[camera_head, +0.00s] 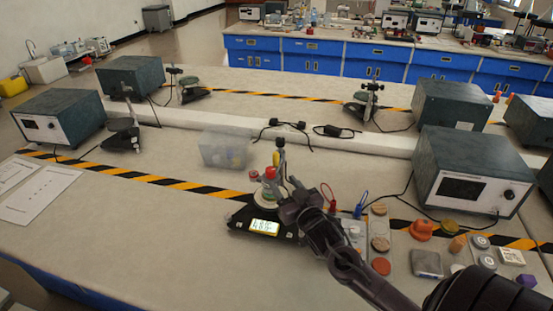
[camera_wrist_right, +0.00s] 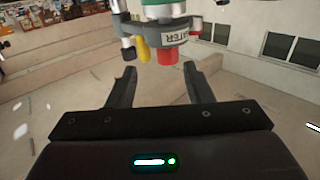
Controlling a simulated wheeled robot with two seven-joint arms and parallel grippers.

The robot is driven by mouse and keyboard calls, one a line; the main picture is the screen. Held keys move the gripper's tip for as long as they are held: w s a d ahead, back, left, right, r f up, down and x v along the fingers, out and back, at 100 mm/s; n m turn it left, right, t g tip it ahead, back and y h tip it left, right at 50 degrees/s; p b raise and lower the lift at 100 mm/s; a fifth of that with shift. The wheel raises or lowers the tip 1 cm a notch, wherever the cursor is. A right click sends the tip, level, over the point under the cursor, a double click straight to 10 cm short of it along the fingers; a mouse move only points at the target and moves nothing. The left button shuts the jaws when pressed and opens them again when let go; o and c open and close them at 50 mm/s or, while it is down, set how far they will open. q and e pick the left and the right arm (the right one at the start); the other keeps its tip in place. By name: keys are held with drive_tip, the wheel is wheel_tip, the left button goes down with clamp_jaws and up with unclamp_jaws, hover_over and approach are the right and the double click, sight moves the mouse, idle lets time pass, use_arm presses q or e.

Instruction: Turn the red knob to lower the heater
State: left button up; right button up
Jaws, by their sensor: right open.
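The heater (camera_head: 262,226) stands on the bench as a dark base with a lit display and an upright stand. The red knob (camera_head: 271,173) shows on its upper part, just left of my right gripper (camera_head: 288,196). In the right wrist view, the red knob (camera_wrist_right: 167,56) hangs below a grey disc with partly visible lettering "ATER" (camera_wrist_right: 172,37). It lies beyond and between the tips of my open, empty right gripper (camera_wrist_right: 161,76), and no contact shows. A yellow part (camera_wrist_right: 142,47) is beside the knob. My left gripper is not in view.
A clear plastic box (camera_head: 224,150) stands behind and left of the heater. Small caps, discs and blocks (camera_head: 428,263) lie to the right, near a dark power unit (camera_head: 473,172). Paper sheets (camera_head: 38,193) lie at left; the front left bench is clear.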

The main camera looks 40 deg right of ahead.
sight(273, 175)
drive_tip(key=shift+w+a+f+y, duration=0.1)
drive_tip(key=shift+y, duration=0.2)
drive_tip(key=shift+w+a, duration=0.1)
drive_tip(key=shift+w, duration=0.15)
drive_tip(key=w, duration=0.2)
drive_tip(key=w+p, duration=0.1)
drive_tip(key=w, duration=0.3)
drive_tip(key=shift+w+d, duration=0.1)
drive_tip(key=shift+d, duration=0.15)
drive_tip(key=shift+w+r, duration=0.2)
drive_tip(key=shift+a, duration=0.1)
drive_tip(key=c, duration=0.9)
